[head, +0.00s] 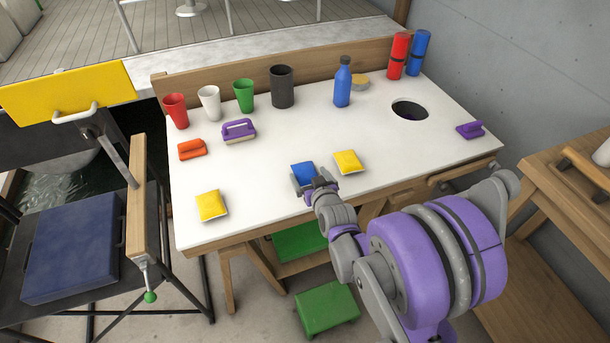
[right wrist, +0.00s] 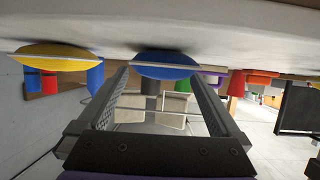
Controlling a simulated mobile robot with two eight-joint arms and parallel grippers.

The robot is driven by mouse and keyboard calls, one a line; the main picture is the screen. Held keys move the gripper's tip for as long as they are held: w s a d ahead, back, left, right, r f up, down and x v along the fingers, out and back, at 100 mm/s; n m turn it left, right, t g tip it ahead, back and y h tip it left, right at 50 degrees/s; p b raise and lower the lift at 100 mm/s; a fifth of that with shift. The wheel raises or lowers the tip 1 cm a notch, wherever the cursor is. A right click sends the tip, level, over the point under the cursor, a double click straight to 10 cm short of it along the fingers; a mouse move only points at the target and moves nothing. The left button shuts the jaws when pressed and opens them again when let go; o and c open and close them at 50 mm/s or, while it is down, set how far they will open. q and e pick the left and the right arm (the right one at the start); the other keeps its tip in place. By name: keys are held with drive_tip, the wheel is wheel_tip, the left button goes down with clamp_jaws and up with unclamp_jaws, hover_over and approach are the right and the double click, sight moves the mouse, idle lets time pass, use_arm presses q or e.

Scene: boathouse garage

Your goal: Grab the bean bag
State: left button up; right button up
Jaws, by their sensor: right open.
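Three bean bags lie on the white tabletop (head: 260,180): a yellow one (head: 211,205) at the front left, a blue one (head: 303,171) at the front middle, and a yellow one (head: 348,161) just right of the blue. My right gripper (head: 312,184) is at the near side of the blue bag and partly covers it. In the right wrist view, which is upside down, the open fingers point at the blue bag (right wrist: 164,64), which shows between their tips; contact cannot be told. A yellow bag (right wrist: 52,56) lies beside it there. My left gripper is out of view.
Red (head: 175,111), white (head: 209,103), green (head: 244,96) and dark (head: 282,87) cups and a blue bottle (head: 343,83) stand at the back. Orange (head: 192,150) and purple (head: 239,131) brushes lie left. A round hole (head: 410,110) is at right.

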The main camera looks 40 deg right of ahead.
sight(303, 166)
drive_tip(key=x, duration=0.6)
drive_tip(key=shift+w+r+b, duration=0.2)
drive_tip(key=shift+r+b, duration=0.1)
drive_tip(key=shift+a, duration=0.1)
drive_tip(key=c, duration=1.3)
